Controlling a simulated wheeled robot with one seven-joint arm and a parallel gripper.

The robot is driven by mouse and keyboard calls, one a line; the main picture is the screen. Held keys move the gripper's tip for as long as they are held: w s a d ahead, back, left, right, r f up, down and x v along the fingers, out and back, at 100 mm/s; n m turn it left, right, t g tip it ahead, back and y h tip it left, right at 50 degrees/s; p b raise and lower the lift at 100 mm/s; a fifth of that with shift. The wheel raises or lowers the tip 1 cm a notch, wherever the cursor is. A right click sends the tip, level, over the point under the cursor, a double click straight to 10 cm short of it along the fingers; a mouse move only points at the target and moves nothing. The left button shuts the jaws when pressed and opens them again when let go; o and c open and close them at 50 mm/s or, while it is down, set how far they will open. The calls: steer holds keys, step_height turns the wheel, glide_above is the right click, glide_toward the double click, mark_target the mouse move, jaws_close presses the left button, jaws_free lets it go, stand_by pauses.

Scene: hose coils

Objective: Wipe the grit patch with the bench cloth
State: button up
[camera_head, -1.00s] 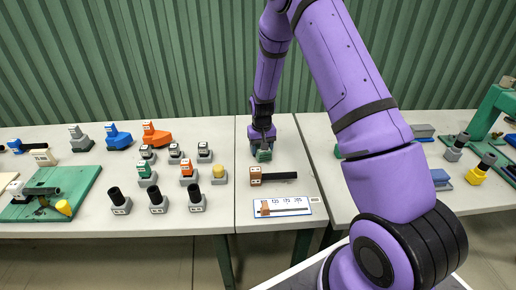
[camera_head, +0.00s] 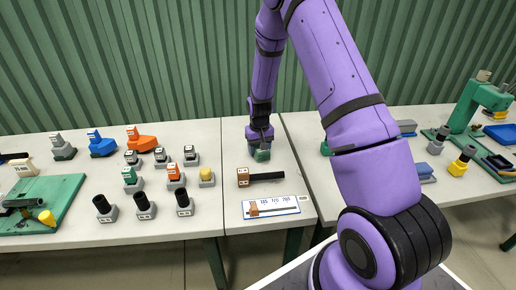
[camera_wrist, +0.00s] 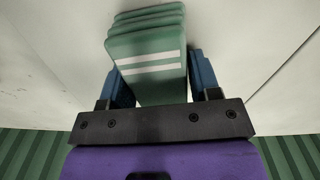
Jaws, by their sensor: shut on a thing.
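The bench cloth (camera_wrist: 148,65) is a green folded pad with white stripes. It sits between the blue fingers of my gripper (camera_wrist: 160,80), which is shut on it. In the head view the cloth (camera_head: 262,156) shows as a small green piece under my gripper (camera_head: 260,142), low over the pale middle bench top. Whether it touches the bench I cannot tell. I cannot make out the grit patch for sure in either view.
In front of my gripper lie a hammer-like tool (camera_head: 260,177) and a white labelled card (camera_head: 271,206). Several small fittings stand on the left bench, near a green board (camera_head: 62,194). A green machine (camera_head: 478,105) stands at right. Seams divide the bench tops.

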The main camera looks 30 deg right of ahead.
mark_target(286, 151)
steer(key=shift+s+d, duration=0.3)
steer(key=shift+d, duration=0.45)
steer(key=shift+s+d, duration=0.35)
steer(key=shift+d, duration=0.45)
steer(key=shift+s+d, duration=0.3)
steer(key=shift+d, duration=0.45)
steer(key=shift+s+d, duration=0.35)
steer(key=shift+d, duration=0.45)
steer(key=shift+s+d, duration=0.35)
steer(key=shift+d, duration=0.5)
steer(key=shift+s+d, duration=0.35)
steer(key=shift+d, duration=0.45)
steer(key=shift+r, duration=0.1)
steer(key=shift+r, duration=3.4)
